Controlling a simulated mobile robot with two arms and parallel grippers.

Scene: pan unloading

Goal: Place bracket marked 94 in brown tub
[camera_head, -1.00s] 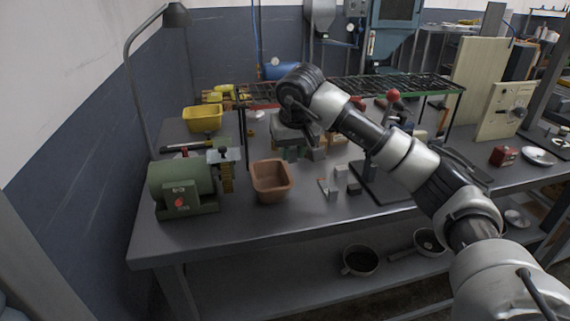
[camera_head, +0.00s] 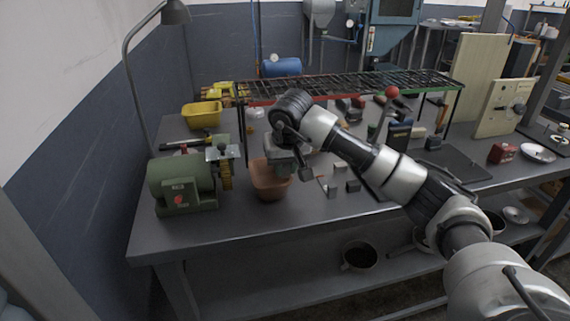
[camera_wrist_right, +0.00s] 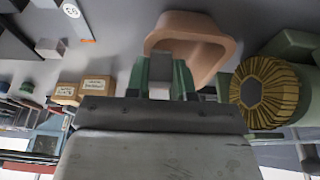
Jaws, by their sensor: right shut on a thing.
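The brown tub (camera_head: 266,187) stands on the bench right of the green grinder. It also shows in the right wrist view (camera_wrist_right: 222,42), just beyond the fingertips. My right gripper (camera_head: 290,172) is over the tub's back right side, hiding part of its rim. In the right wrist view its green fingers (camera_wrist_right: 163,72) are shut on a small light grey piece (camera_wrist_right: 160,78), probably a bracket. No number is readable on the piece, and most of it is hidden between the fingers. My left gripper is in no view.
A green bench grinder (camera_head: 183,183) stands close left of the tub. Small grey blocks (camera_head: 353,186) lie to its right. A yellow bin (camera_head: 201,115) stands at the back left. A dark rack (camera_head: 350,84) spans the back. The bench front is clear.

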